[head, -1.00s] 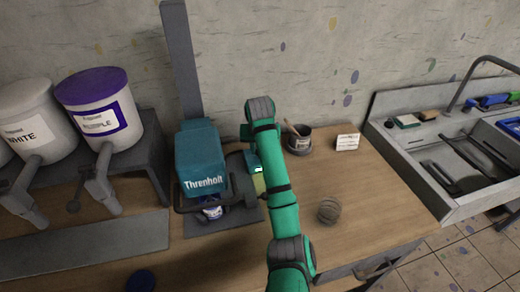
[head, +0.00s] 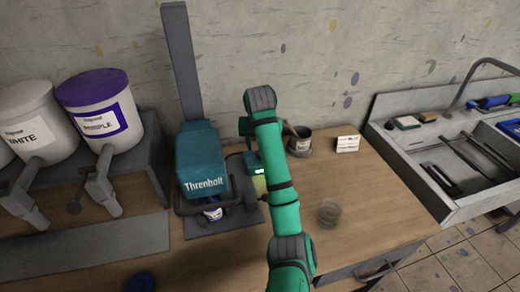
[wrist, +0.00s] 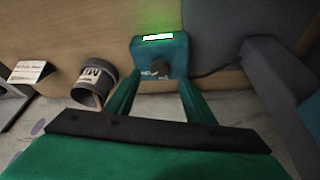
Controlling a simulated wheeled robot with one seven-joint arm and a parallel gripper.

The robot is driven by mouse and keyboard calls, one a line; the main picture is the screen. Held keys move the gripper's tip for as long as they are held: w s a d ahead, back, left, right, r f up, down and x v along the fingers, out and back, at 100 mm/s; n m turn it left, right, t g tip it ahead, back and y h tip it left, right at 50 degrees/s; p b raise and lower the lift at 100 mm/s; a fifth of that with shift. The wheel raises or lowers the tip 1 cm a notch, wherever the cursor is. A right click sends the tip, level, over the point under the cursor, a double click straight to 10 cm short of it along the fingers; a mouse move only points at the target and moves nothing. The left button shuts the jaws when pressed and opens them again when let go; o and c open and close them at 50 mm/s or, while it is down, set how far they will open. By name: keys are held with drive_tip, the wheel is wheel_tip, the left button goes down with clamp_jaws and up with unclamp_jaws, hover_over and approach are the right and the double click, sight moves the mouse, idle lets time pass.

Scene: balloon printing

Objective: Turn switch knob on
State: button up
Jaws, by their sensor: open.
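The teal switch box (wrist: 160,55) shows in the wrist view with a dark round knob (wrist: 158,67) on its face. A strip on the box glows white and green. My gripper (wrist: 160,80) is open, its two green fingers apart on either side of the knob; I cannot tell whether they touch the box. In the head view, the lit part of the box (head: 259,171) shows beside the teal Threnholt machine (head: 203,165). My green arm hides the knob there.
A dark cup (head: 300,143) holding a tool and a white card (head: 348,143) stand behind and right of my arm. A round clear object (head: 329,213) is on the table (head: 370,205). White (head: 30,120) and purple-lidded (head: 100,105) buckets stand left; a sink (head: 440,150) is right.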

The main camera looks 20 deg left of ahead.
drive_tip(key=shift+v, duration=2.75)
